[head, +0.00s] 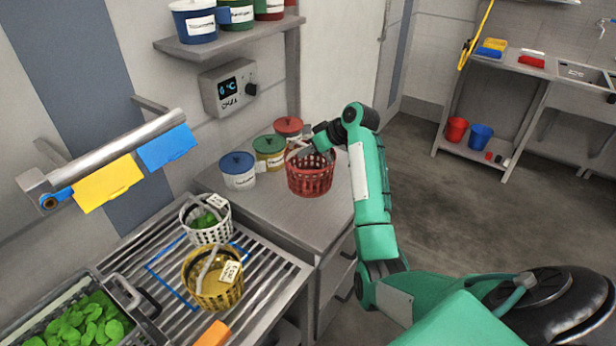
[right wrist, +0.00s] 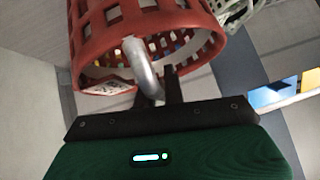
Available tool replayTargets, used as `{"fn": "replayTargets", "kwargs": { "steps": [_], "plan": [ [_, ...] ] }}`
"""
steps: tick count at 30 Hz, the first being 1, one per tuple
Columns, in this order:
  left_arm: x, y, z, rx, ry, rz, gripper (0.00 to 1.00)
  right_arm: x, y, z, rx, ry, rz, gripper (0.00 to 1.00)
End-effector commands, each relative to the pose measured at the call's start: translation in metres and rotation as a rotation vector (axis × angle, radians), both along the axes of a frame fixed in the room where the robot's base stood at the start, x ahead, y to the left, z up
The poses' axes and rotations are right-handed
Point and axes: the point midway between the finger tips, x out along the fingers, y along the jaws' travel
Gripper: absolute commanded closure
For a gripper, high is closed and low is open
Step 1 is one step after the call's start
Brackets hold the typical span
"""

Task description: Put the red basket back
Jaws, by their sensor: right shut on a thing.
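The red basket (head: 311,176) is a slatted tub with a grey handle, over the steel counter (head: 262,207) in front of several lidded tubs. I cannot tell whether its bottom touches the counter. My right gripper (head: 322,137) is at the top of the basket, shut on its handle. In the right wrist view the basket (right wrist: 95,45) fills the top, and its grey handle (right wrist: 138,66) runs into the jaws of my gripper (right wrist: 160,95). My left gripper is not in view.
Blue-lidded (head: 238,170), green-lidded (head: 269,151) and red-lidded (head: 289,127) tubs stand close behind the basket. A white basket (head: 207,222) and a yellow basket (head: 213,282) with tags stand on the slatted drainer (head: 265,300) at the front left. A crate of greens (head: 85,325) is beside them.

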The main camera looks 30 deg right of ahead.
Motion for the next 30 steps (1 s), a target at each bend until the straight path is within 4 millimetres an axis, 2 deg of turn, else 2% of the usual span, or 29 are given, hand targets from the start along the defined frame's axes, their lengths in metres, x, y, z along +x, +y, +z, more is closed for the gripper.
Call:
{"fn": "replayTargets", "kwargs": {
  "steps": [3, 6, 14, 19, 22, 30],
  "plan": [
    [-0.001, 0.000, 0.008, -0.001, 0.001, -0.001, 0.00, 0.000, 0.001, -0.027, 0.002, 0.003, 0.000, 1.00],
    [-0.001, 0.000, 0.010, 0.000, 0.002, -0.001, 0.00, -0.001, 0.001, -0.043, 0.001, 0.001, 0.000, 1.00],
    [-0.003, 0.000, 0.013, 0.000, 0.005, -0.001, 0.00, 0.000, 0.000, -0.063, 0.001, 0.001, -0.001, 1.00],
    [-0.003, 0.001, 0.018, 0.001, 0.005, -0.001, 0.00, 0.000, 0.001, -0.089, 0.002, 0.002, -0.001, 1.00],
    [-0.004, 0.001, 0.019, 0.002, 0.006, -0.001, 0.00, 0.000, 0.000, -0.095, -0.001, -0.001, -0.002, 1.00],
    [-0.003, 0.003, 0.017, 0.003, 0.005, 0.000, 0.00, 0.000, 0.000, -0.098, -0.002, -0.002, -0.001, 1.00]
  ]
}}
